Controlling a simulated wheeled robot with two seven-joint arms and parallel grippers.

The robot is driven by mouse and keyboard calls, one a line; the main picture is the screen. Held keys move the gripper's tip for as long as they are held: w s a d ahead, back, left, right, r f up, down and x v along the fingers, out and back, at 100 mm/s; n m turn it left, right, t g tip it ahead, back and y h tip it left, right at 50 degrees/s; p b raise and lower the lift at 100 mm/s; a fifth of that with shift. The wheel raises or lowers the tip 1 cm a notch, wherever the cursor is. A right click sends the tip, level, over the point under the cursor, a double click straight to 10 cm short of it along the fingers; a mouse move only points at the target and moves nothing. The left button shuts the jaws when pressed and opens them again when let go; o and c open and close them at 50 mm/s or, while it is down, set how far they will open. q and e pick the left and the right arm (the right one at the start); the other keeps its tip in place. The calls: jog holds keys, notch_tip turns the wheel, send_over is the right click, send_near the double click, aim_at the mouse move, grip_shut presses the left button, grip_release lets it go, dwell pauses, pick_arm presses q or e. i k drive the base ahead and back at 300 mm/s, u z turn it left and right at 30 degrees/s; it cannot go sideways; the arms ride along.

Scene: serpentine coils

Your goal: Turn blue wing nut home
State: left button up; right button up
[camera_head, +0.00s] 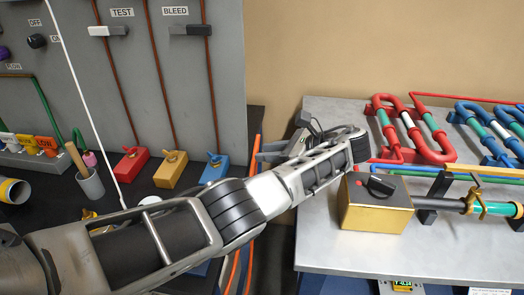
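The blue block (214,170) stands on the dark bench at the foot of the grey panel, at the right end of a row. My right gripper is out of view.
A yellow block (171,170) and a red block (131,163) with wing nuts stand left of the blue one. A thin white rod (84,100) slants down on the left. A grey table (330,250) with coiled pipes and a gold box (372,212) is at right.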

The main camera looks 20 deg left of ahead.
aim_at(215, 158)
jog(key=k, duration=1.5)
